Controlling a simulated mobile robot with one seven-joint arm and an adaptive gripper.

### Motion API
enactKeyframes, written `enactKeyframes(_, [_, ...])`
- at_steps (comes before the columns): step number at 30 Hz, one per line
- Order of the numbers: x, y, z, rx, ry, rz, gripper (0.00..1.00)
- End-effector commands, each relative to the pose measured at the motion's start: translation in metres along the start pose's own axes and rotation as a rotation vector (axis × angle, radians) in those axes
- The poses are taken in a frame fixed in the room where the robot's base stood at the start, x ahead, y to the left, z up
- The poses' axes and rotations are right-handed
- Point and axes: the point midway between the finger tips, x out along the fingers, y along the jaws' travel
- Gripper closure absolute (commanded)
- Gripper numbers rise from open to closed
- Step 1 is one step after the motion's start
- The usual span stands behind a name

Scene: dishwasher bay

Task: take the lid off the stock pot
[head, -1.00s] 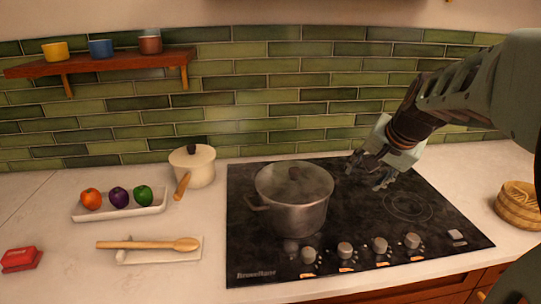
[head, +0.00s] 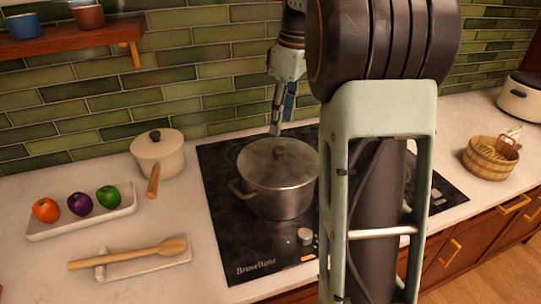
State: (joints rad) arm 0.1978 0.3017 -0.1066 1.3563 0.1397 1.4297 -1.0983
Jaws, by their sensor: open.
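The stock pot (head: 280,201) is steel and stands on the black cooktop, with a handle showing at its left side. Its lid (head: 262,164), with a dark knob (head: 279,153) on top, sits on the pot. My gripper (head: 277,130) points down just behind the pot, at the back of the cooktop, apart from the knob. It is open with nothing seen in it. My arm hides the pot's right edge and much of the cooktop's right side.
A cream saucepan (head: 163,157) stands left of the cooktop (head: 229,255). A tray (head: 120,211) of vegetables and a wooden spoon (head: 130,253) on a rest lie further left. A woven basket (head: 490,170) and a cream cooker (head: 519,104) stand at right.

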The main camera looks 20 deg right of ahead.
Motion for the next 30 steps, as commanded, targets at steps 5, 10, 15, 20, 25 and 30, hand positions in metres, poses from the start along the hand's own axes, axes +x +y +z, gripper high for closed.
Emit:
enactKeyframes(5, [0.032, -0.001, 0.001, -0.001, -0.002, -0.004, 0.55])
enactKeyframes(10, [0.045, -0.001, 0.001, 0.0, -0.001, -0.001, 0.55])
enactKeyframes(15, [0.065, -0.002, 0.004, 0.001, -0.003, -0.003, 0.55])
enactKeyframes(20, [0.088, -0.001, 0.005, 0.001, -0.001, -0.002, 0.55])
enactKeyframes(25, [0.097, -0.001, 0.005, 0.002, 0.0, 0.0, 0.55])
enactKeyframes(30, [0.097, 0.0, 0.005, 0.002, 0.0, 0.001, 0.55])
